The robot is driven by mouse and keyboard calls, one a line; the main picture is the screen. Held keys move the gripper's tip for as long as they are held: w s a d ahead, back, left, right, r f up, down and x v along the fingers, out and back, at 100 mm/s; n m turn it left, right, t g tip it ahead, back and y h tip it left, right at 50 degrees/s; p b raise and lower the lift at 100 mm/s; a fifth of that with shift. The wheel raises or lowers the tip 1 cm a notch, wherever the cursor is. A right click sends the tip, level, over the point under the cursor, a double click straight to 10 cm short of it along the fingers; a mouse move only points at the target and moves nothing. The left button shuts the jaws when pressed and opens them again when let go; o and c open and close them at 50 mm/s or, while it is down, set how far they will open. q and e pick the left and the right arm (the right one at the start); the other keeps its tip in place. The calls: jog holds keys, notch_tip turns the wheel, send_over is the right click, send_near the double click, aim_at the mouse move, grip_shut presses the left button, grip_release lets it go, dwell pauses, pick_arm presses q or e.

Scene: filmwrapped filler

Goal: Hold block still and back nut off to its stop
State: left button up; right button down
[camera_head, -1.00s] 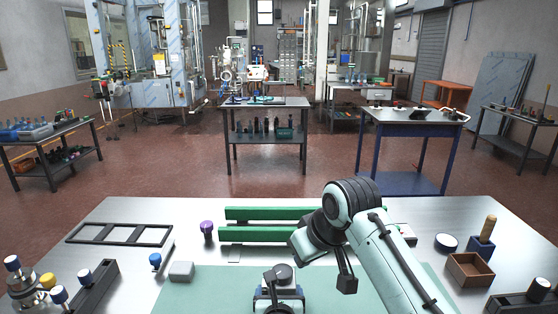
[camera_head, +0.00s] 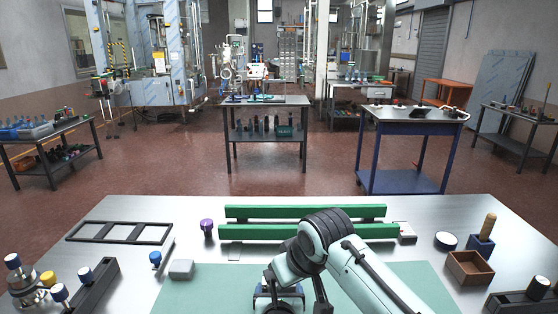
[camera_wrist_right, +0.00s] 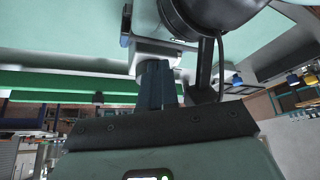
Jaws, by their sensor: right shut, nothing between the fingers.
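The pale block (camera_head: 290,290) sits in a blue holder on the green mat (camera_head: 195,292), at the bottom middle of the head view. My right arm covers much of it, and the nut cannot be made out clearly. My right gripper (camera_head: 321,298) points down just right of the block; its tips are cut off or hidden there. In the right wrist view its dark fingers (camera_wrist_right: 158,82) are shut and empty, their tips close to the pale block (camera_wrist_right: 158,52). Contact cannot be told. A large dark round part (camera_wrist_right: 212,12) lies beside the block. My left gripper cannot be identified.
Two green rails (camera_head: 305,212) lie behind the mat. A black frame (camera_head: 118,233), purple knob (camera_head: 207,226), blue knob (camera_head: 155,259) and grey block (camera_head: 181,269) stand to the left. A brown box (camera_head: 470,268) stands at the right. The mat's left part is clear.

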jog(key=shift+f, duration=0.55)
jog(key=shift+w, duration=0.1)
jog(key=shift+w+d, duration=0.1)
jog(key=shift+d, duration=0.25)
dwell(0.3)
jog(key=shift+w+d, duration=0.2)
jog(key=shift+d, duration=0.25)
jog(key=shift+w+d, duration=0.1)
jog(key=shift+d, duration=0.1)
